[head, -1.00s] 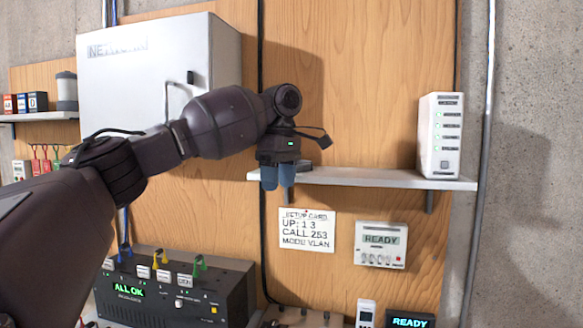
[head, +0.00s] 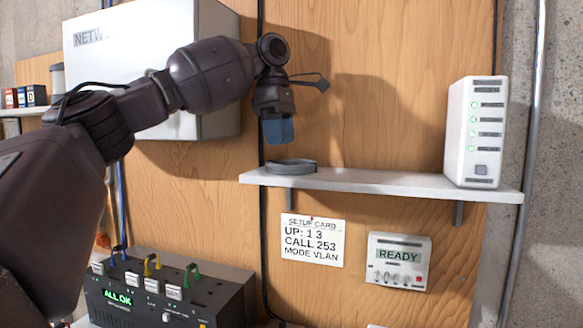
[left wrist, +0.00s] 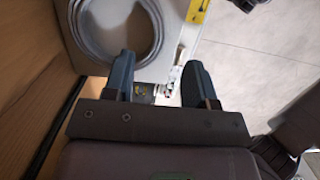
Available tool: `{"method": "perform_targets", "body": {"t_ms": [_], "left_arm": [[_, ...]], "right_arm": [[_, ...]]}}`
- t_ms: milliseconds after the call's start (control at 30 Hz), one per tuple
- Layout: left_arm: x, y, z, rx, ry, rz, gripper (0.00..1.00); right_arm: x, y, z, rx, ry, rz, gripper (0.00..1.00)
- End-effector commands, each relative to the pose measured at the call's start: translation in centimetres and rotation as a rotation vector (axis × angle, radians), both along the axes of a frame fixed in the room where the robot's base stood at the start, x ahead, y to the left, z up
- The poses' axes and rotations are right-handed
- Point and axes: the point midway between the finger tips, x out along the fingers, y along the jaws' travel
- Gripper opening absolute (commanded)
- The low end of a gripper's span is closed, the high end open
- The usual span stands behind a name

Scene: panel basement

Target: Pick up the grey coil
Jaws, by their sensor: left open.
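The grey coil (head: 291,167) lies flat on the left end of the white wall shelf (head: 385,184). My left gripper (head: 279,132) hangs above the coil with its blue fingers pointing down, apart from it. In the left wrist view the left gripper (left wrist: 160,80) is open and nothing is between its fingers. The coil (left wrist: 157,40) shows there at the top left, as a ring of several grey loops on the shelf, beyond the fingertips. My right gripper is not in view.
A white router box (head: 475,132) with green lights stands on the shelf's right end. A white network cabinet (head: 205,125) is behind my left arm. A setup card (head: 313,241) and a READY device (head: 399,261) hang below the shelf. The shelf's middle is clear.

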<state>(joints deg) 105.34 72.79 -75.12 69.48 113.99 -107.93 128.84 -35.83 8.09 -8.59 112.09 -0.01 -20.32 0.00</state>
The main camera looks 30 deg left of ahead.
Motion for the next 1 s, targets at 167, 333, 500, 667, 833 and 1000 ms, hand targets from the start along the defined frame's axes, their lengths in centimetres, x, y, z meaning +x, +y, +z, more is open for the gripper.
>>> {"method": "perform_targets", "body": {"t_ms": [167,333,500,667,833,1000], "left_arm": [[0.0,-0.1,-0.9,0.000,0.001,-0.001,0.51],[0.1,-0.1,-3.0,0.002,0.001,-0.001,0.51],[0.1,-0.3,-5.1,0.001,0.001,-0.001,0.51],[0.2,-0.4,-5.8,-0.001,0.000,0.000,0.51],[0.2,-0.4,-5.8,-0.001,0.000,0.000,0.51],[0.2,-0.4,-5.8,-0.001,-0.001,0.000,0.28]], "right_arm": [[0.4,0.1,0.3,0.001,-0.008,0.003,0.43],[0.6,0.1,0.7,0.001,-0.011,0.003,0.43],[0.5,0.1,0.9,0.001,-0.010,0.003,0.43],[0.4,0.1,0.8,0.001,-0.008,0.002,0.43],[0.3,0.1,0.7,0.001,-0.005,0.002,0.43],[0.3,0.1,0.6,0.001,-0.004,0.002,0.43]]}}
